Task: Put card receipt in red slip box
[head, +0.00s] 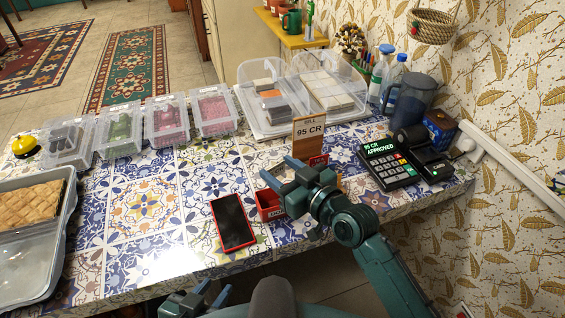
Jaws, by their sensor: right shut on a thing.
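The red slip box (268,208) stands on the tiled table, right of the phone, partly hidden behind my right gripper. My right gripper (273,172) is over the box, its fingers shut on a thin thing, which I take to be the card receipt; it hardly shows between the fingertips. Whether it touches the box I cannot tell. The card terminal (390,165) stands to the right, its screen reading 95 CR APPROVED. My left gripper (214,290) is low at the front edge of the table, its fingers apart and empty.
A red-edged phone (233,222) lies left of the box. Clear lidded containers (166,121), a yellow bell (25,146) and a pastry tray (35,270) are further left. Bottles (393,80) and a jug (410,98) stand at back right.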

